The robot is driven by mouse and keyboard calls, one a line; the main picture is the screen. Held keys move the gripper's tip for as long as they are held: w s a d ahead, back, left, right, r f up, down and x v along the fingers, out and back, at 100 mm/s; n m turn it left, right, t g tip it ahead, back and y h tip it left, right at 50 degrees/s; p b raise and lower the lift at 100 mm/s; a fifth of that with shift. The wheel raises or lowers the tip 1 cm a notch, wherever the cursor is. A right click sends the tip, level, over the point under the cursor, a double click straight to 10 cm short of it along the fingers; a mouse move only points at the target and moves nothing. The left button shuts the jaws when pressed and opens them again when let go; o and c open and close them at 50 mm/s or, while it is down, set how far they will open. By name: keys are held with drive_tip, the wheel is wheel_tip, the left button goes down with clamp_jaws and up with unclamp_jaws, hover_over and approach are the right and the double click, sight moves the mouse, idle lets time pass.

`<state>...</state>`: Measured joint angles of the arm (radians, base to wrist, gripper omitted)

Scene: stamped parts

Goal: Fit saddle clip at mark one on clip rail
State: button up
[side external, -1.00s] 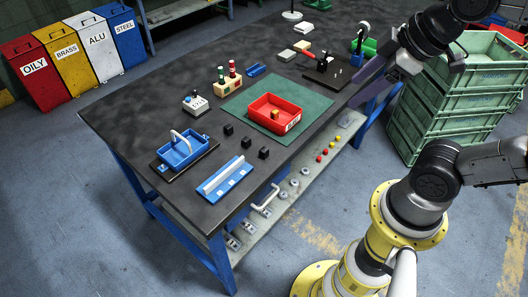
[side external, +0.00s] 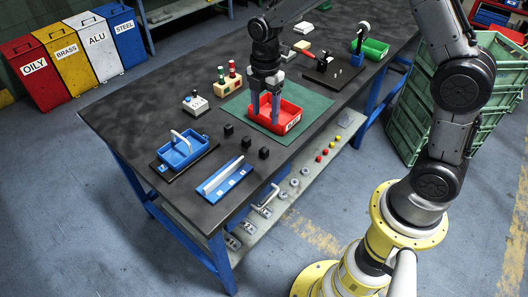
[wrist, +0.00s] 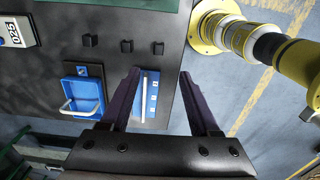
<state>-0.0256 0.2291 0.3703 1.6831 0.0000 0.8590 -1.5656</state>
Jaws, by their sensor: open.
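The clip rail is a pale bar on a blue base (side external: 226,178) with light squares along one side, near the bench's front edge. It also shows in the wrist view (wrist: 145,95), between my fingers in the picture. Three small black blocks, which look like saddle clips, stand apart in a row beyond it: one (side external: 228,130), a middle one (side external: 246,142) and one nearest the front edge (side external: 263,153). My gripper (side external: 265,123) is open and empty, pointing down. It overlaps the red tray in the side view, but the wrist view faces the rail area; its height is unclear.
A blue tray with a white handle (side external: 178,152) stands left of the rail. The red tray (side external: 290,117) lies on a green mat (side external: 315,103). A white device (side external: 195,103) and a stand with coloured bottles (side external: 227,87) are behind. Bare bench surrounds the black blocks.

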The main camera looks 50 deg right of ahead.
hover_over(264, 149)
drive_tip(key=f, duration=0.7)
drive_tip(key=shift+s, duration=0.25)
drive_tip(key=shift+w+f, duration=0.2)
drive_tip(key=shift+f, duration=3.05)
drive_tip(key=shift+c, duration=0.3)
clamp_jaws()
